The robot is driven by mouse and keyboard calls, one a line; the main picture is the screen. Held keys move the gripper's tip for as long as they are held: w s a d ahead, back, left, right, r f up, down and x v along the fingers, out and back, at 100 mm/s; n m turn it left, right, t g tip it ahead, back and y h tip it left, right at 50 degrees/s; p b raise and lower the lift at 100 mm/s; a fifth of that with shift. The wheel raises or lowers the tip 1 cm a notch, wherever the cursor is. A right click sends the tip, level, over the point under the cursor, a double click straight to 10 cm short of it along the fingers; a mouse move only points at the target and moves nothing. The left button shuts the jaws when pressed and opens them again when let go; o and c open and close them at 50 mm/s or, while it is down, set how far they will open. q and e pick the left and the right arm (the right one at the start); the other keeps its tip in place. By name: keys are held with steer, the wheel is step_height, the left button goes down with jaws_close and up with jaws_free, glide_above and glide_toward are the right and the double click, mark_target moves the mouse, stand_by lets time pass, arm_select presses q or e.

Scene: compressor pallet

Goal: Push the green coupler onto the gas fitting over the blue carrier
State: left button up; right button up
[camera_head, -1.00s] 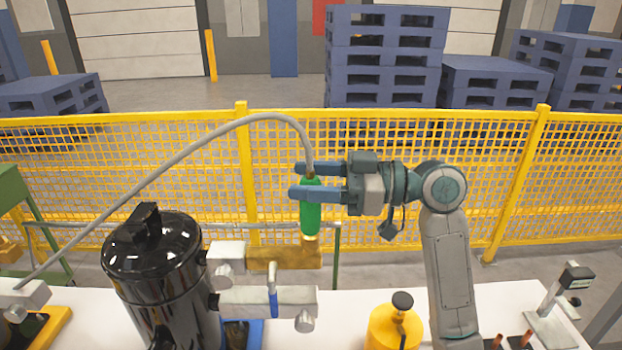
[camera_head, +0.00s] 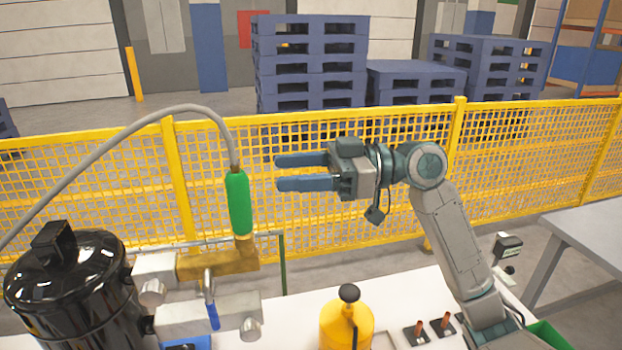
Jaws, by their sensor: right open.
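The green coupler (camera_head: 238,203) stands upright at the end of a grey hose (camera_head: 187,108). Its lower end meets the brass gas fitting (camera_head: 218,262) beside the black compressor (camera_head: 70,290). I cannot tell how far it is seated. A small part of the blue carrier (camera_head: 188,343) shows at the bottom edge, below the fittings. My right gripper (camera_head: 278,172) is open and empty, to the right of the coupler and apart from it, its fingers pointing left. My left gripper is not in view.
A grey block with a blue-handled valve (camera_head: 211,314) sits below the brass fitting. A yellow bottle (camera_head: 346,326) stands on the white table (camera_head: 285,309) below my right arm. A yellow mesh fence (camera_head: 330,220) runs behind. Blue pallets (camera_head: 310,65) are stacked beyond it.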

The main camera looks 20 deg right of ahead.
steer(key=shift+b+v, duration=0.4)
steer(key=shift+v, duration=0.7)
